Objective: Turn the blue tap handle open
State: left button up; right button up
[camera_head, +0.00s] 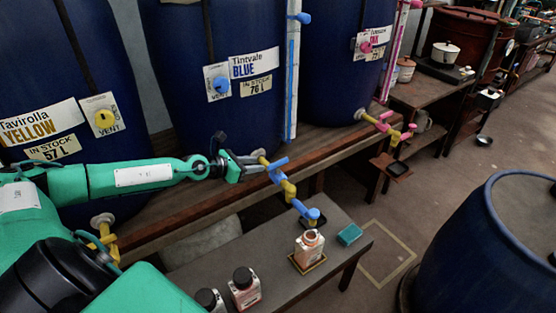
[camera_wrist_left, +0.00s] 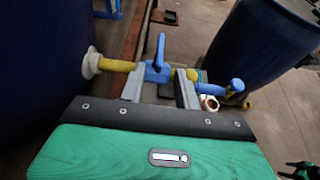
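The blue tap handle (camera_head: 278,163) sits on the yellow and blue pipe of the middle vat (camera_head: 245,110), labelled Tintvale Blue. In the left wrist view the handle (camera_wrist_left: 158,52) stands up from the pipe, just beyond my fingertips. My left gripper (camera_head: 252,166) is at the vat side of the handle. In the left wrist view its fingers (camera_wrist_left: 160,86) are apart, with the handle's base between their tips; I cannot tell whether they touch it. The blue spout (camera_head: 311,214) hangs above an open bottle (camera_head: 310,246).
The bench (camera_head: 205,272) also holds two dark-capped bottles (camera_head: 244,287) and a teal sponge (camera_head: 350,234). The yellow vat (camera_head: 45,95) and the red-labelled vat (camera_head: 340,75) flank the middle one. A large blue drum (camera_head: 470,240) stands at right, with floor between.

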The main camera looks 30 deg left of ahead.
aim_at(274, 163)
pick_arm(q)
jog(key=p+x, duration=0.1)
jog(key=x, duration=0.4)
jog(key=shift+d+r+p, duration=0.1)
jog(key=shift+d+p, duration=0.05)
jog(key=shift+p, duration=0.2)
jog(key=x, duration=0.4)
jog(key=shift+w+f, duration=0.2)
jog(key=shift+f, duration=0.05)
jog(key=shift+w+d+f, duration=0.2)
jog(key=shift+w, duration=0.2)
pick_arm(e)
jog(key=s+f, duration=0.1)
jog(key=s+d+f, duration=0.1)
jog(key=s, duration=0.1)
jog(key=s+f, duration=0.1)
jog(key=shift+s+d+f, duration=0.2)
jog(key=shift+d, duration=0.1)
pick_arm(q)
grip_shut()
pick_arm(e)
jog(key=shift+r, duration=0.1)
